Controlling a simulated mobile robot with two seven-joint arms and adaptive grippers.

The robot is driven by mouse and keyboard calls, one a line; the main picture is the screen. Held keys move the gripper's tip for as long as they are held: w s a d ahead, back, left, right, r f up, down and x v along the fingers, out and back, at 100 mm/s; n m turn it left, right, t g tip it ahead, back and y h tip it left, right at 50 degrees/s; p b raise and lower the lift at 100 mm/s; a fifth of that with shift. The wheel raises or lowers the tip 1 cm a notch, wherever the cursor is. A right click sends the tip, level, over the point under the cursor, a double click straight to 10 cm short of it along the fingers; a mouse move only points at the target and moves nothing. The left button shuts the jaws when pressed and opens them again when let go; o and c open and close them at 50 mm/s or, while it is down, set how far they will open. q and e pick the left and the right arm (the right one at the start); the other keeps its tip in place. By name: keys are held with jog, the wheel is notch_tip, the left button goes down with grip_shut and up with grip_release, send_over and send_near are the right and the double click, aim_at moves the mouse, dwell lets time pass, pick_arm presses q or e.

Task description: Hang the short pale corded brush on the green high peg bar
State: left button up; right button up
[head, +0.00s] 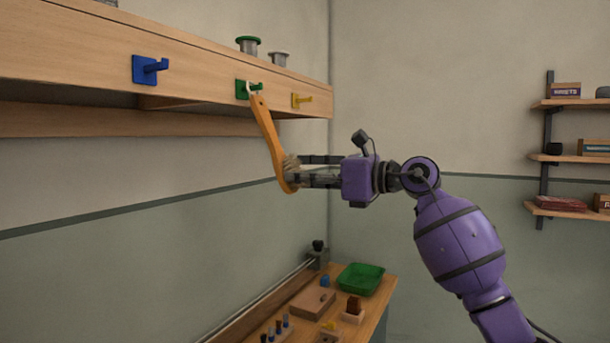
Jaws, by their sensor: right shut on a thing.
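The corded brush (268,130) has a long orange-tan wooden handle and hangs tilted, its cord end up at the green peg (245,90) and its bristled head low. A pale cord loop shows at the green peg; I cannot tell whether it is around the peg or only in front of it. My right gripper (302,172) is shut on the brush at its bristled head, below the peg bar. The bristles are partly hidden by the fingers. My left gripper is not in view.
The wooden high bar (205,62) also bears a blue peg (150,68) on the left and a yellow peg (302,100) on the right. Spools stand on top. Below is a bench with a green tray (361,279) and wooden blocks. Wall shelves (570,158) stand right.

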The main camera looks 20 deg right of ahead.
jog(key=o, duration=1.2)
jog(key=shift+o, duration=0.2)
jog(key=shift+d, duration=0.1)
jog(key=v, duration=0.7)
dwell(0.9)
dwell(0.4)
